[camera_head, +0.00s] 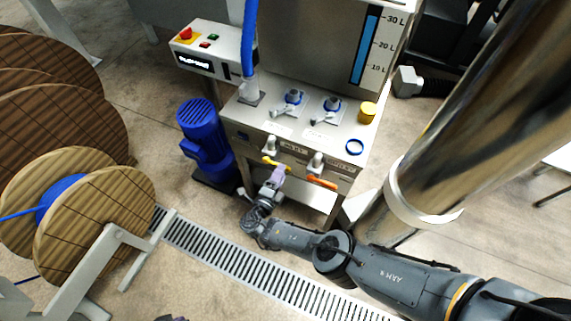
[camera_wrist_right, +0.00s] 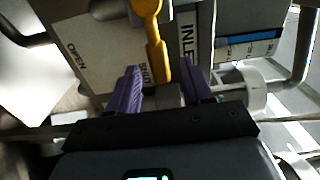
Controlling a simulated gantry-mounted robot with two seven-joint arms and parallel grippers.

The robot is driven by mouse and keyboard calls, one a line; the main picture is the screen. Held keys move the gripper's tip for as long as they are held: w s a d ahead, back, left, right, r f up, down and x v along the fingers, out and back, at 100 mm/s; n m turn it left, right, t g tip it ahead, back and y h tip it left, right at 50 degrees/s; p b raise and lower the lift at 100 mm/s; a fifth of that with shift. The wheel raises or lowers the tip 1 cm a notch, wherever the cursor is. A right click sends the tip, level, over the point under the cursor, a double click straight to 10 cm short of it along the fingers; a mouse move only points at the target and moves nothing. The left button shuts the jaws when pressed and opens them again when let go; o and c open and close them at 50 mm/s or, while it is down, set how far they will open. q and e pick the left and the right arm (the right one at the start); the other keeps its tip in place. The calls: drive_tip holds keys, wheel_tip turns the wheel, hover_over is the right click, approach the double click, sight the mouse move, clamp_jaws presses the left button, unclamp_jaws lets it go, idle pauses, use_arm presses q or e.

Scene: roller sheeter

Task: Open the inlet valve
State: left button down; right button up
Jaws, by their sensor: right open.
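The inlet valve has a yellow lever (camera_head: 275,163) on the front of the machine in the head view. In the right wrist view the yellow lever (camera_wrist_right: 157,48) hangs by a plate with INLET, OPEN and SHUT lettering, its end beside the word SHUT. My right gripper (camera_head: 277,176) is just below and in front of the lever. In the right wrist view its purple fingers (camera_wrist_right: 161,85) are open, with the lever's end between them in the picture; contact cannot be told. A small purple tip at the head view's bottom edge looks like my left gripper (camera_head: 174,318), mostly cut off.
An orange lever (camera_head: 322,182) is just right of the yellow one. A blue motor (camera_head: 205,135) stands left, a cable reel (camera_head: 95,225) farther left. A floor grate (camera_head: 230,262) runs in front.

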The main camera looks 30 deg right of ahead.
drive_tip(key=b+x, duration=0.1)
drive_tip(key=x, duration=0.4)
drive_tip(key=shift+w+d+b, duration=0.15)
drive_tip(key=shift+d+b, duration=0.05)
drive_tip(key=shift+b, duration=0.2)
drive_tip(key=shift+c, duration=0.5)
clamp_jaws()
